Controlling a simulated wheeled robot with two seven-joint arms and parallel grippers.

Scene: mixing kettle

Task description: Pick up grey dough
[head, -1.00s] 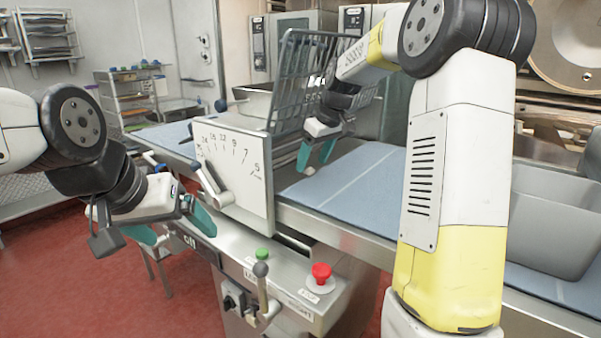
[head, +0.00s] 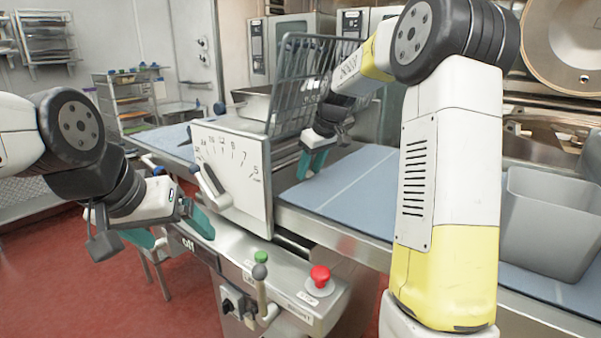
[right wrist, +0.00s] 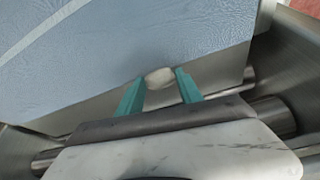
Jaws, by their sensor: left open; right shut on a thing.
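The grey dough (right wrist: 160,77) is a small, pale, rounded lump. In the right wrist view it sits between the two teal fingertips of my right gripper (right wrist: 161,82), which is shut on it. In the head view my right gripper (head: 313,164) is low over the blue belt, just right of the white dial panel, and its fingers hide the dough. I cannot tell whether the dough still touches the belt. My left gripper (head: 170,226) is open and empty at the left, in front of the machine.
The blue belt (head: 350,185) is clear right of my right gripper. The wire guard (head: 300,75) stands close behind that gripper, and the dial panel (head: 236,175) stands left of it. A grey bin (head: 550,225) is at the right. A red button (head: 319,277) is on the front.

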